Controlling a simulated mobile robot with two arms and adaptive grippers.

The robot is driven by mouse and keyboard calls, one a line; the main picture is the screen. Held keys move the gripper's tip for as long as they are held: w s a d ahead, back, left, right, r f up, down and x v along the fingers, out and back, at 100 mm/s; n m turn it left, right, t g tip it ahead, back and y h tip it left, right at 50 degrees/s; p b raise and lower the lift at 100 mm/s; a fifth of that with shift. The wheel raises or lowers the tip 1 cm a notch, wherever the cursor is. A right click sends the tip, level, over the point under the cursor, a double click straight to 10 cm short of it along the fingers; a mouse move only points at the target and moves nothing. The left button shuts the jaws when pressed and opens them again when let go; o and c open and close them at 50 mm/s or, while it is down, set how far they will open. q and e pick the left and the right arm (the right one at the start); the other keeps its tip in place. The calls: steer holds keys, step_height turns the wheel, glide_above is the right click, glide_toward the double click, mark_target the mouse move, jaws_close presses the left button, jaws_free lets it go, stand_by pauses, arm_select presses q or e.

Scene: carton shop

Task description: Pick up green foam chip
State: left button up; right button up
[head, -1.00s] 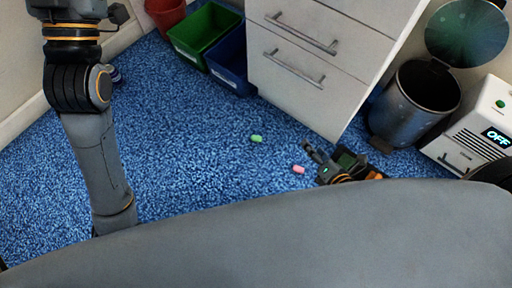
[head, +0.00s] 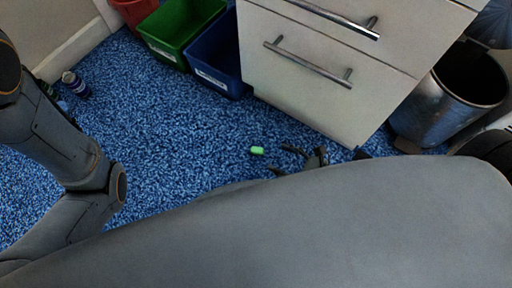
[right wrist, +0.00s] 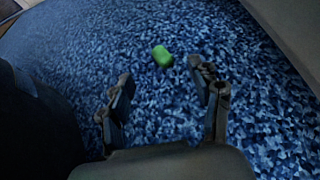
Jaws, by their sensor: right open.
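The green foam chip (head: 257,151) lies on the blue carpet in front of the white drawer unit. In the right wrist view the green foam chip (right wrist: 162,56) lies beyond the fingertips, roughly between their lines. My right gripper (head: 281,159) is open and empty, just to the right of the chip in the head view, with its rear hidden behind my own grey body. In the right wrist view the right gripper's two fingers (right wrist: 164,80) are apart. The left arm shows at the left of the head view, but its gripper is out of view.
The white drawer unit (head: 320,75) stands behind the chip. A green bin (head: 180,32), a blue bin (head: 218,60) and a red bin (head: 135,10) stand to its left. A metal trash can (head: 450,100) is at the right. Small bottles (head: 75,84) lie at the left. Open carpet lies left of the chip.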

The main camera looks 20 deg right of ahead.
mark_target(258, 150)
steer(key=b+x, duration=0.1)
steer(key=x, duration=0.3)
steer(key=shift+w+a+f, duration=0.2)
steer(key=b+x, duration=0.2)
steer(key=x, duration=0.2)
steer(key=shift+f, duration=0.2)
steer(key=shift+w+a+f, duration=0.15)
steer(key=shift+w+a, duration=0.1)
steer(key=shift+w, duration=0.15)
steer(key=c, duration=1)
